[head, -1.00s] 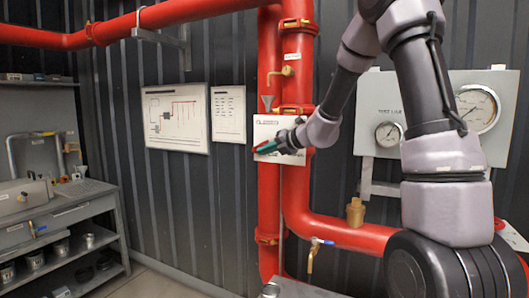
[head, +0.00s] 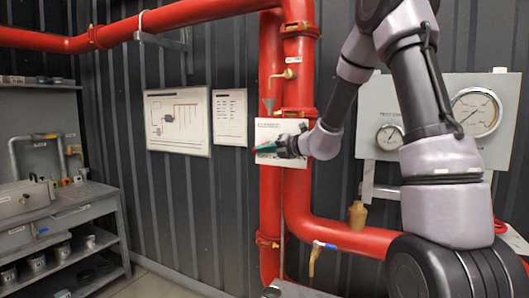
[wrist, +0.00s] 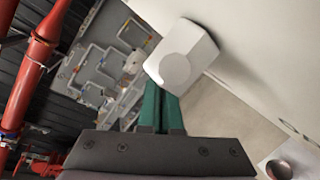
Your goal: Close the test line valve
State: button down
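A brass valve with a blue lever (head: 325,245) hangs below the red pipe at lower middle in the head view. A second small brass valve (head: 290,73) sits high on the red vertical pipe. I cannot read which one is the test line valve. My gripper (head: 265,148) is in front of a white sign (head: 268,128) on the red pipes, above and left of the blue lever and apart from both valves. In the wrist view its green fingers (wrist: 158,106) lie together, shut, with nothing seen held. Neither valve is clear there.
A gauge panel (head: 412,85) with two dials hangs at the right, behind my arm. A brass fitting (head: 357,214) stands above the lower red pipe. A grey workbench (head: 60,218) with shelves is at the left. A pale angular object (wrist: 182,58) shows beyond my fingertips in the wrist view.

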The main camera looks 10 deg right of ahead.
jog(key=shift+w+a+r+t+y, duration=0.15)
jog(key=shift+a+r, duration=0.05)
jog(key=shift+r, duration=0.5)
jog(key=shift+w+a+r+t+y, duration=0.15)
jog(key=shift+a+r, duration=0.05)
jog(key=shift+r, duration=0.6)
